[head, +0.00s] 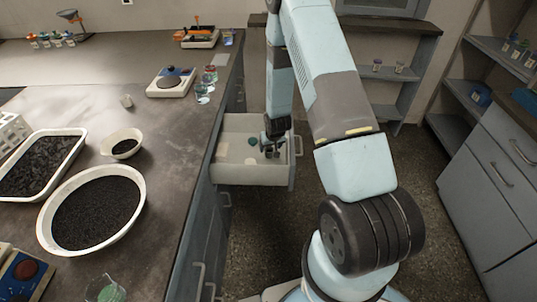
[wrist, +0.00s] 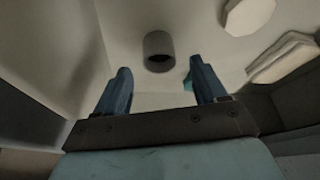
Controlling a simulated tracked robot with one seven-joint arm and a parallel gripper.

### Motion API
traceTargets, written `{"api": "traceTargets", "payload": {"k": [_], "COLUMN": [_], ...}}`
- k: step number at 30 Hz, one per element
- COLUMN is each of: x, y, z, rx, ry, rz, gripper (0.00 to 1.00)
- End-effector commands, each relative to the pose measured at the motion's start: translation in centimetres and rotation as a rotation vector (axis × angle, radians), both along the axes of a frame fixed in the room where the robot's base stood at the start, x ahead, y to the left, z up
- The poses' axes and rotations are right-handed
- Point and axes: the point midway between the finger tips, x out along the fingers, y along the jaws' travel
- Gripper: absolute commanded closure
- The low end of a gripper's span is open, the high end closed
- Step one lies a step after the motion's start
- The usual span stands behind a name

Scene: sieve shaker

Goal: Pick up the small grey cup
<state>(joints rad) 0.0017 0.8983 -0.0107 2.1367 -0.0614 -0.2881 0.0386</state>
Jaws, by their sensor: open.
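A small grey cup (wrist: 158,46) with a dark opening shows in the wrist view, on the pale floor of the open drawer (head: 225,172). My gripper (head: 269,145) reaches down into this drawer in the head view. In the wrist view its two blue fingers (wrist: 160,88) are apart and empty. The cup lies beyond the fingertips, between their lines, and does not touch them. In the head view I cannot make out the cup for certain near my gripper.
A green round item (head: 252,141) lies in the drawer. Two white pieces, one eight-sided (wrist: 249,14) and one long (wrist: 284,57), lie right of the cup. The drawer walls are close around my gripper. The bench (head: 165,130) with bowls and trays stands left.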

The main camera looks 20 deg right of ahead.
Motion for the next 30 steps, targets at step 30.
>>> {"api": "traceTargets", "payload": {"k": [30], "x": [1.6], "y": [0.0], "z": [-4.1], "rx": [0.0], "ry": [0.002], "rz": [0.0], "gripper": [0.61]}}
